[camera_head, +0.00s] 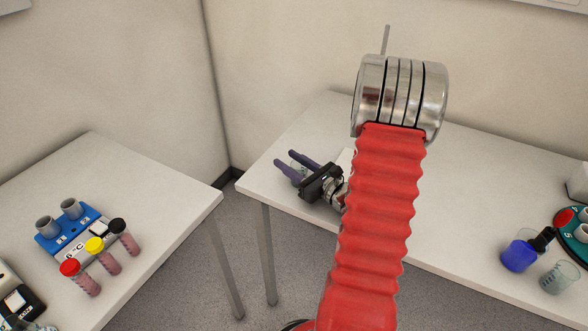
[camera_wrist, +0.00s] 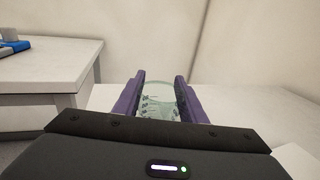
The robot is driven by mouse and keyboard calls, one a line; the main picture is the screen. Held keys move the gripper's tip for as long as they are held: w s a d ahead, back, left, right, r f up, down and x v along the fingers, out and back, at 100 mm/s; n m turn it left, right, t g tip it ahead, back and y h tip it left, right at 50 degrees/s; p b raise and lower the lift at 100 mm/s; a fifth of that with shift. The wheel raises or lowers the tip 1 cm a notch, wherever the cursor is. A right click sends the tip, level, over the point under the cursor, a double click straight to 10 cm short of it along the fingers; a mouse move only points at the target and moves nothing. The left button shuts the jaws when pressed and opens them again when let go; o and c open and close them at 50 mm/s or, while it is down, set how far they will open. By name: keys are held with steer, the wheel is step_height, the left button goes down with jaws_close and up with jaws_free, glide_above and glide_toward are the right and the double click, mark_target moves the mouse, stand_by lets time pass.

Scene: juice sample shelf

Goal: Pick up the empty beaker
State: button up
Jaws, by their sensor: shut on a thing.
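My gripper (camera_head: 287,162) has purple fingers and is shut on a clear beaker (camera_wrist: 158,104). In the wrist view the beaker stands between the two fingers (camera_wrist: 160,76), with graduation marks on its wall and no coloured liquid visible in it. In the head view the gripper is over the left end of the right-hand table, and only a small part of the beaker (camera_head: 299,166) shows between the fingers. I cannot tell whether the beaker touches the tabletop.
On the right table (camera_head: 470,235) stand a beaker of blue liquid (camera_head: 519,256), another clear beaker (camera_head: 559,277) and a green round holder (camera_head: 571,236). The left table (camera_head: 150,180) holds a blue rack (camera_head: 66,231) and tubes with red, yellow and black caps. A gap separates the tables.

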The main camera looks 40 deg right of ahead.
steer(key=shift+r, duration=0.15)
step_height(320, 180, up, 10)
stand_by(0.6)
stand_by(0.6)
